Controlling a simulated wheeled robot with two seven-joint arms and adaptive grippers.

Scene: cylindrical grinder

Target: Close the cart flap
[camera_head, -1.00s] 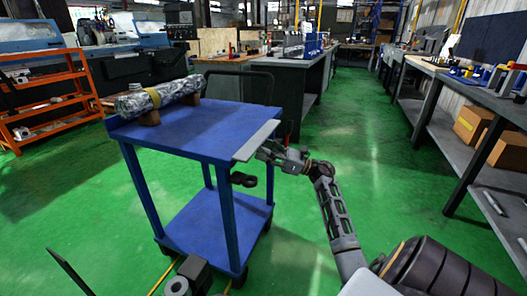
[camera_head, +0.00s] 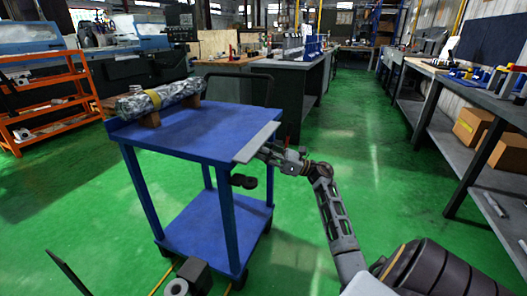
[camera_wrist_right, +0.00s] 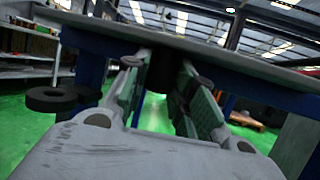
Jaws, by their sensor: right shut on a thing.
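The blue cart (camera_head: 180,131) stands left of centre in the head view. Its flap (camera_head: 257,143), a narrow grey strip, lies along the right edge of the cart top, roughly level with it. My right gripper (camera_head: 267,153) is at the flap's right side, just under it. In the right wrist view the flap's underside (camera_wrist_right: 235,62) spans above the fingers, and the gripper (camera_wrist_right: 160,85) is closed around a dark part beneath it. Exactly where that part joins the flap is hidden.
A patterned cylinder (camera_head: 158,98) rests on supports on the cart top. Dark round casters or knobs (camera_head: 243,181) hang below the flap. A workbench (camera_head: 452,125) runs along the right. Green floor (camera_head: 350,130) is free between the cart and bench.

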